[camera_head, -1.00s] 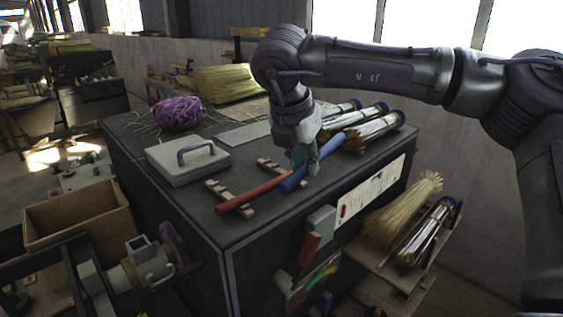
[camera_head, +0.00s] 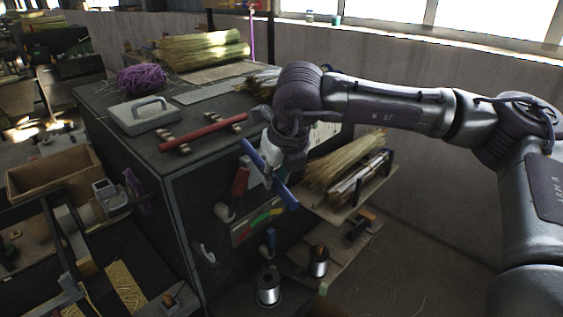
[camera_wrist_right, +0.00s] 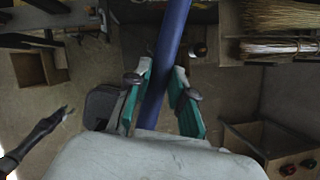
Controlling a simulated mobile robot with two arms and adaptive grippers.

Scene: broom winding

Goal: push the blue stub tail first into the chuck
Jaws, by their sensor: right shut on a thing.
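My right gripper (camera_head: 269,174) is shut on the blue stub (camera_head: 285,193) and holds it in the air beside the bench's right side. The stub slopes down to the right, with an end showing on each side of the gripper. In the right wrist view the blue stub (camera_wrist_right: 172,40) runs between the green-padded fingers (camera_wrist_right: 163,98) and away from the palm. A grey cylindrical machine part (camera_head: 112,198), with a purple disc beside it, stands at the lower left, away from the stub. I cannot tell whether it is the chuck. My left gripper does not show.
A red stub (camera_head: 203,132) lies on two notched rests on the dark bench top (camera_head: 185,157). A grey box with a handle (camera_head: 142,115) and purple twine (camera_head: 142,79) are behind it. Shelves with bristle bundles (camera_head: 340,160) and wire spools (camera_head: 268,287) stand right of the bench.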

